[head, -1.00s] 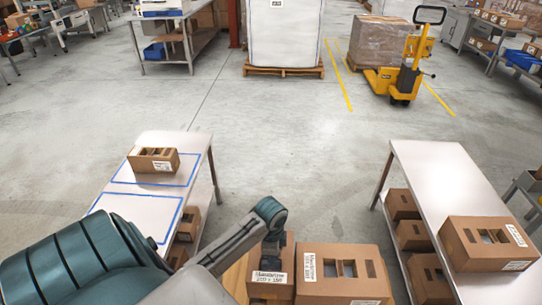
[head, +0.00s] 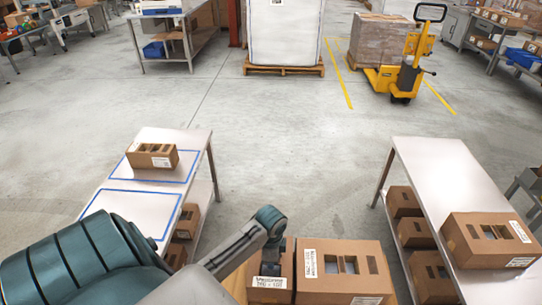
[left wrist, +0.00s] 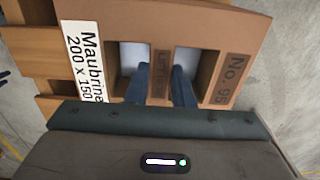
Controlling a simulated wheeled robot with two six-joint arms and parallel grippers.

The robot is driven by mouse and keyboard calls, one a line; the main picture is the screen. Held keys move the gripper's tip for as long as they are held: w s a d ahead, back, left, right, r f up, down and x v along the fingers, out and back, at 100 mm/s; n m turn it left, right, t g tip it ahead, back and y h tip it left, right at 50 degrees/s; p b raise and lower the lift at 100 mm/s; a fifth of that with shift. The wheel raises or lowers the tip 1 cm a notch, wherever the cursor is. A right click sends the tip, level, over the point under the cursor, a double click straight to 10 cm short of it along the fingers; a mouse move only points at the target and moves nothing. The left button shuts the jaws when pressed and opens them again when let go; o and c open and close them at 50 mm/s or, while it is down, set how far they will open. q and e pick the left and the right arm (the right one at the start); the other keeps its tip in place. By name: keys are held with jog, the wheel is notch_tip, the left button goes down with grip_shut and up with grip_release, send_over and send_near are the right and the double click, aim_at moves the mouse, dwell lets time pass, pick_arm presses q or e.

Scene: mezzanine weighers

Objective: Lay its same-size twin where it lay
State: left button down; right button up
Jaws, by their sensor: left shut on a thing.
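My left gripper (left wrist: 160,86) is shut on a brown carton (left wrist: 205,22), with its fingers at the two openings in the top. Its white label reads "Maubrine 200 x 150" and a dark tag reads "No. 95". In the head view this carton (head: 268,289) is at the bottom middle, partly hidden by my left arm. A larger carton (head: 318,290) stands close on its right. On the left table (head: 148,204), another brown carton (head: 152,155) lies in the far blue-taped outline; the near outline shows bare. My right gripper is not in view.
A big carton (head: 487,258) sits on the right table (head: 430,165), with several cartons on the shelf below. More cartons are under the left table. Clear floor (head: 300,160) lies between the tables. A yellow pallet truck (head: 402,76) stands at the back.

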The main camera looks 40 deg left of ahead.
pick_arm(q)
jog(key=shift+f, duration=0.2)
dwell(0.5)
jog(key=c, duration=1.2)
grip_release()
jog(key=shift+o, duration=0.2)
